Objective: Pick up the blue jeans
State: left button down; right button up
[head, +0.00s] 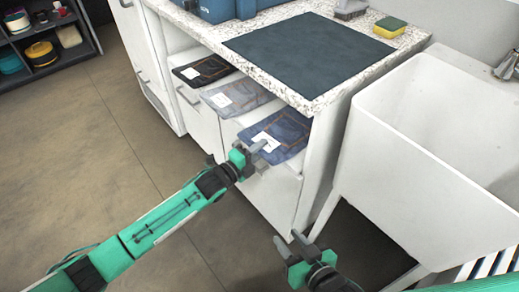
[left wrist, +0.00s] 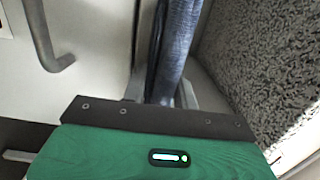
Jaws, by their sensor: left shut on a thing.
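The blue jeans (head: 288,129) lie folded, with a white label, at the near end of a row of folded trousers under the speckled counter. My left gripper (head: 257,155) is at their front edge. In the left wrist view, the blue denim (left wrist: 176,45) runs down between the fingers, which are shut on it. The fingertips are partly hidden by the gripper body. My right gripper (head: 290,242) is low in front of the cabinet, open and empty, with its fingers apart.
Grey-blue folded trousers (head: 238,97) and black ones (head: 203,70) lie farther along the row. The counter (head: 262,66) overhangs them, with a dark mat (head: 310,60) on top. A white sink (head: 430,160) stands right. The floor (head: 120,130) at left is clear.

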pick_arm(q)
jog(key=shift+r, duration=0.25)
jog(key=shift+r+p, duration=0.5)
jog(key=shift+p, duration=0.2)
dwell(0.3)
